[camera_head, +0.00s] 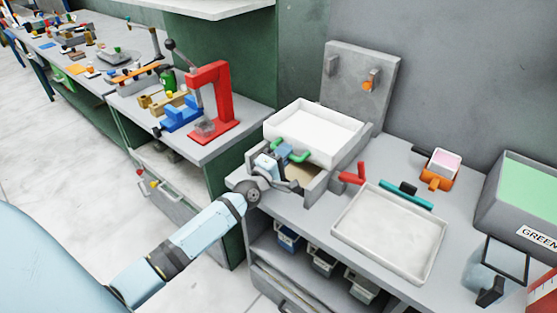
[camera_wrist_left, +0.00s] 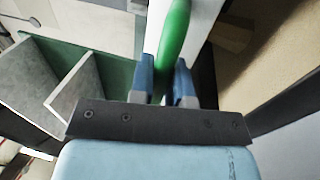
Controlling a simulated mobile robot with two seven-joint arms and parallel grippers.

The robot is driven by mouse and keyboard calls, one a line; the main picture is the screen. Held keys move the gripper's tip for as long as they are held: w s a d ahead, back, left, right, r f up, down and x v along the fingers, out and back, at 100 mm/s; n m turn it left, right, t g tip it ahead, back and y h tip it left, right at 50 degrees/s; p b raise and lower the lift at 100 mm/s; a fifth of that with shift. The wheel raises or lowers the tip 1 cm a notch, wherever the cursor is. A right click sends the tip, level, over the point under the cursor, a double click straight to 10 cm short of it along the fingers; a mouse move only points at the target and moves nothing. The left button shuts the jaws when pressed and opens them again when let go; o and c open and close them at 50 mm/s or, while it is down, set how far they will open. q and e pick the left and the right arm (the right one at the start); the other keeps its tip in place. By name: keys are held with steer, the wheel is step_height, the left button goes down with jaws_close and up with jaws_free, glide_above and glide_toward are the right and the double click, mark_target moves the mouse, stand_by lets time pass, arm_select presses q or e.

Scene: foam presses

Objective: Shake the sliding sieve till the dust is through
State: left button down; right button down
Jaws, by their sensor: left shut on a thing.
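The sliding sieve is a white tray (camera_head: 315,130) with raised walls, set on a grey stand on the bench. Its green handle (camera_head: 291,150) sticks out at the front. My left gripper (camera_head: 281,152) is at this handle. In the left wrist view the blue fingers (camera_wrist_left: 164,85) sit on both sides of the green handle (camera_wrist_left: 174,40) and are shut on it. A tan surface (camera_head: 303,172) shows in the opening under the sieve. No dust can be made out inside the white tray. My right gripper is not in view.
An empty pale tray (camera_head: 390,232) lies right of the stand, near a red piece (camera_head: 352,175), a teal bar (camera_head: 405,195) and an orange holder (camera_head: 440,172). A grey bin with green inside (camera_head: 525,190) stands far right. A red press (camera_head: 212,102) stands on the left bench.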

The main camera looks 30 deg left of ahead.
mark_target(294, 145)
arm_select(q)
steer(key=x, duration=0.2)
steer(key=f+b+x, duration=0.1)
steer(key=x, duration=0.2)
steer(key=shift+f, duration=0.1)
steer(key=shift+w+r, duration=0.15)
steer(key=shift+r, duration=0.1)
steer(key=c, duration=1.4)
jaws_free()
steer(key=shift+c, duration=0.2)
steer(key=o, duration=0.3)
steer(key=shift+w, duration=0.15)
steer(key=shift+o, duration=0.2)
steer(key=shift+d+f, duration=0.1)
steer(key=shift+f, duration=0.05)
steer(key=b+v, duration=0.1)
steer(key=v, duration=1.2)
steer(key=shift+s, duration=0.35)
